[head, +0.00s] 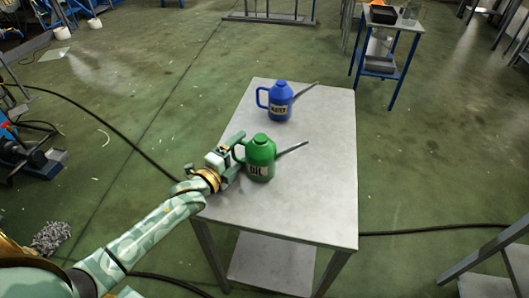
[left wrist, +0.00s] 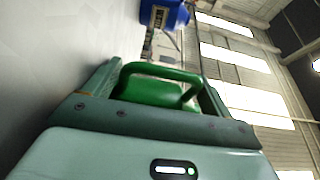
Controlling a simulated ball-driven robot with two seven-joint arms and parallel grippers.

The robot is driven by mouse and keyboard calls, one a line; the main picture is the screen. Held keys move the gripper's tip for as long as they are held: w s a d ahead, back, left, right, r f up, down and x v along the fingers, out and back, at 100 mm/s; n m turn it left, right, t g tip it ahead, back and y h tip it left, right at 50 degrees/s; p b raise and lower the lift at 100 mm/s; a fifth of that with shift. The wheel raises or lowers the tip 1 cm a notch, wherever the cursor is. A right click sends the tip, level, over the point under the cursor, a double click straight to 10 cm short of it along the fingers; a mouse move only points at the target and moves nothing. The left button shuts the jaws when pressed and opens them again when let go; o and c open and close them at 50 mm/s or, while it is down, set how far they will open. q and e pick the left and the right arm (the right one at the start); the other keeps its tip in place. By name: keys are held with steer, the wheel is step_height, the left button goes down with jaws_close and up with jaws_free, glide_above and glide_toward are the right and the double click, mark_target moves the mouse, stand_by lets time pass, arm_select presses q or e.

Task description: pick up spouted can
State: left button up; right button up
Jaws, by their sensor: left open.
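A green spouted can (head: 261,158) labelled OIL stands upright on a grey metal table (head: 320,205), its spout pointing right and its handle on the left. A blue spouted can (head: 281,101) labelled WATER stands behind it on the same table. My left gripper (head: 232,155) is at the handle side of the green can, with its jaws open. In the left wrist view, the green handle (left wrist: 160,75) lies between the two fingers, and the blue can (left wrist: 163,14) shows beyond. I cannot tell whether the fingers touch the handle. My right gripper is not in view.
The table's right and front parts are clear. A small blue-legged stand (head: 380,55) with a dark tray (head: 383,14) is at the back right. Black cables lie on the green floor, and a dark machine (head: 25,150) stands at the left.

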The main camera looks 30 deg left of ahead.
arm_select(q)
steer(key=shift+s+r, duration=0.1)
steer(key=shift+s, duration=0.2)
steer(key=shift+w, duration=0.15)
steer(key=c, duration=1)
steer(key=shift+r, duration=0.1)
steer(key=shift+r+p, duration=0.3)
steer(key=shift+r, duration=0.3)
steer(key=s+d+r+p, duration=0.2)
steer(key=s+r+p, duration=0.1)
steer(key=s+r, duration=0.3)
steer(key=s+d+r+p, duration=0.2)
steer(key=s+r+p, duration=0.2)
steer(key=s, duration=0.3)
steer(key=shift+s+d+r, duration=0.15)
steer(key=shift+d+r, duration=0.15)
steer(key=shift+r, duration=0.55)
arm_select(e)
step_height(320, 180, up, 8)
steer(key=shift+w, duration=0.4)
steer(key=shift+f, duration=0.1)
